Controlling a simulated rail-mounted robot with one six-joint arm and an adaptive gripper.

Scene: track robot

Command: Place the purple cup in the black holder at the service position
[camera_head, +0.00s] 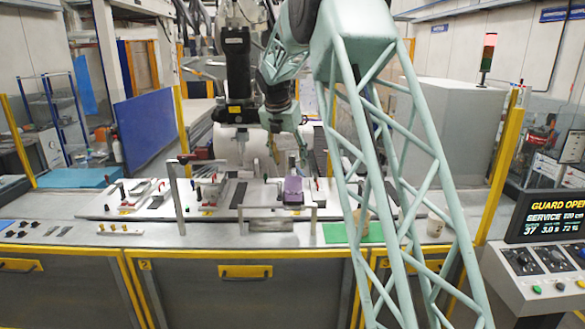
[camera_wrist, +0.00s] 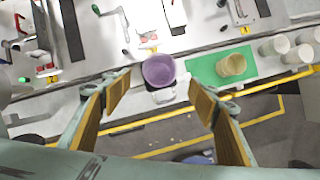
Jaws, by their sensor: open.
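The purple cup (camera_head: 293,190) stands at the middle of the bench, behind a low grey metal frame. In the wrist view the purple cup (camera_wrist: 158,70) shows its round opening, just beyond the gap between my fingertips. My gripper (camera_wrist: 160,88) is open and empty, with one wooden-looking finger to each side of that gap. In the head view my gripper (camera_head: 288,150) hangs above and behind the cup. I cannot clearly make out a black holder; a flat black strip (camera_head: 238,195) lies left of the cup.
A green mat (camera_head: 335,233) with a beige cup (camera_head: 360,221) lies to the right, partly behind my lattice arm. Several pale cups (camera_wrist: 278,46) stand further right. Clamps and fixtures crowd the left. The bench's front edge (camera_head: 190,251) is yellow.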

